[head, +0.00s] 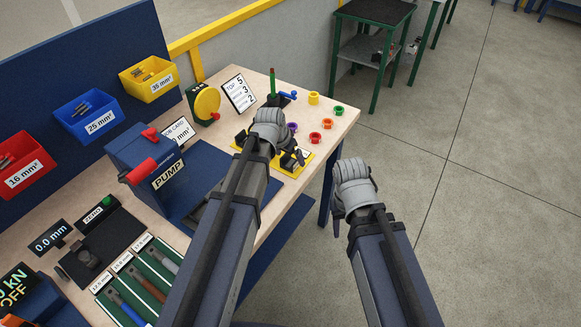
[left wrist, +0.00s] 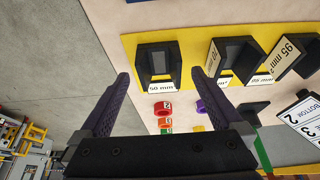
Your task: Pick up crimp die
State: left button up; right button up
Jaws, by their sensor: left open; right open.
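Black crimp dies stand in a row on a yellow mat (left wrist: 196,45). In the left wrist view, one die (left wrist: 157,60) has a label that looks like 50 mm². Another die (left wrist: 228,58) to its right seems marked 70 mm², and a third (left wrist: 296,56) 95 mm². My left gripper (left wrist: 161,78) is open and empty, with the 50 mm² die between its fingertips in the picture; the remaining gap cannot be judged. In the head view my left gripper (head: 268,128) covers much of the mat. My right gripper (head: 353,182) is open, off the table's right edge.
Coloured rings (head: 315,138) lie on the table right of the mat. A blue pump (head: 152,160) stands left. Floor right of the table is clear.

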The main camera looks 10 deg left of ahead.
aim_at(290, 161)
pick_arm(q)
jog(key=shift+b+x, duration=0.6)
jog(key=shift+x, duration=0.65)
jog(key=shift+r, duration=0.1)
grip_shut()
